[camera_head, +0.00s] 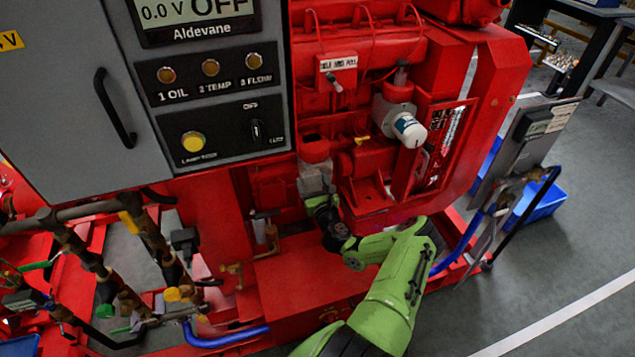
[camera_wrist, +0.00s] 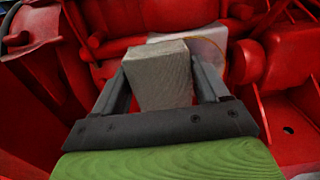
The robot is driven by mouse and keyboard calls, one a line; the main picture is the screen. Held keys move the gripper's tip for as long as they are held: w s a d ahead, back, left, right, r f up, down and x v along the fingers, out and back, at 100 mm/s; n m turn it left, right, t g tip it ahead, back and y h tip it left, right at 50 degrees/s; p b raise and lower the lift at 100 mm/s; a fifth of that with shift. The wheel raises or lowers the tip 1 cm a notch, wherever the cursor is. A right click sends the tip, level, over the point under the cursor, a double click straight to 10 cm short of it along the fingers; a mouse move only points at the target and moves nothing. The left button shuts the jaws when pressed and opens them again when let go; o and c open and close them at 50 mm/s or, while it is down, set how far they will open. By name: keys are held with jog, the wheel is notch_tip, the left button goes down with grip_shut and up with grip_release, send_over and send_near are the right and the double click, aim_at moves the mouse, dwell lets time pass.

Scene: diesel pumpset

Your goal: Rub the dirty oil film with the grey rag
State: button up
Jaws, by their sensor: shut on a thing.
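My gripper (camera_wrist: 162,85) is shut on the grey rag (camera_wrist: 160,72), a block-like pad with a woven look, held between the two dark fingers. In the head view my gripper (camera_head: 318,198) is low at the front of the red engine, with the grey rag (camera_head: 312,180) just above it. Beyond the rag in the wrist view is a pale, whitish surface (camera_wrist: 207,42), partly hidden by the rag. I cannot tell whether they touch. The oil film cannot be made out clearly in either view.
Red engine castings crowd both sides of my gripper. A white filter (camera_head: 408,130) sticks out at the upper right. The grey control cabinet (camera_head: 60,90) stands at the upper left, with pipes and valves below. A blue bin (camera_head: 540,203) stands on open floor at the right.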

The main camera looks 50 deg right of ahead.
jog(key=p+v, duration=0.2)
jog(key=v, duration=0.4)
dwell(0.3)
jog(key=shift+s, duration=0.1)
jog(key=p+v, duration=0.2)
jog(key=shift+s+a, duration=0.2)
jog(key=shift+s, duration=0.15)
